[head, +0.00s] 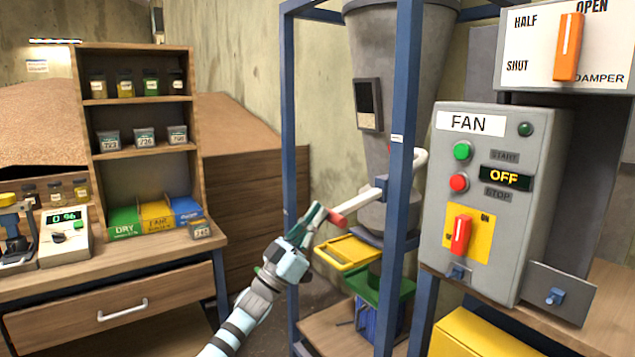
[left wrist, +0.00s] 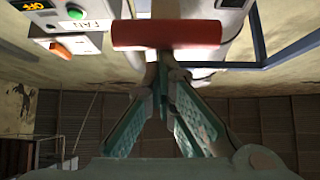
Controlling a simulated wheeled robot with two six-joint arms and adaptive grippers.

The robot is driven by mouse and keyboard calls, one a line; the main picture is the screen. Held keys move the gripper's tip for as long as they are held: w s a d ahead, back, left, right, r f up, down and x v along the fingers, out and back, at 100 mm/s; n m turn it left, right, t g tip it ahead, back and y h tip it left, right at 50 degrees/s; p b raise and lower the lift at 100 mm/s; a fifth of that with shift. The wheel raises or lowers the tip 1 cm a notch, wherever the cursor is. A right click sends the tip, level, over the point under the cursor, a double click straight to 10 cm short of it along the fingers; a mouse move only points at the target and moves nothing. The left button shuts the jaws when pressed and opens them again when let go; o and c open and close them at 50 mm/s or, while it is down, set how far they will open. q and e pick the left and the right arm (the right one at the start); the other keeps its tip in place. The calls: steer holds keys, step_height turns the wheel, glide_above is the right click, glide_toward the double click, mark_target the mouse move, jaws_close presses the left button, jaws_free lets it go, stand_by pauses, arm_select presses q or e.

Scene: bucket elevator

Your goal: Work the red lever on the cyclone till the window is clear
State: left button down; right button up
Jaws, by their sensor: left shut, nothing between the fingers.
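The grey cyclone (head: 392,60) hangs inside a blue frame. The red lever (head: 338,218) sticks out to the lower left from the cyclone's lower part on a pale rod. My left gripper (head: 318,214) is shut and empty, with its green fingertips right beside the red end. In the left wrist view the red lever (left wrist: 166,34) lies crosswise just beyond the closed fingertips (left wrist: 160,62). I cannot tell whether they touch. My right gripper is not in view.
A blue frame post (head: 402,130) stands right of the lever. A yellow tray (head: 347,252) sits below it. The fan box (head: 490,200) at the right reads OFF, with a damper panel (head: 567,45) above. A wooden bench (head: 120,262) with shelves stands left.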

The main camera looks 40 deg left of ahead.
arm_select(q)
steer(key=s+a+f+p, duration=0.2)
steer(key=s+f+p, duration=0.1)
steer(key=s, duration=0.5)
steer(key=shift+s+a, duration=0.35)
stand_by(1.4)
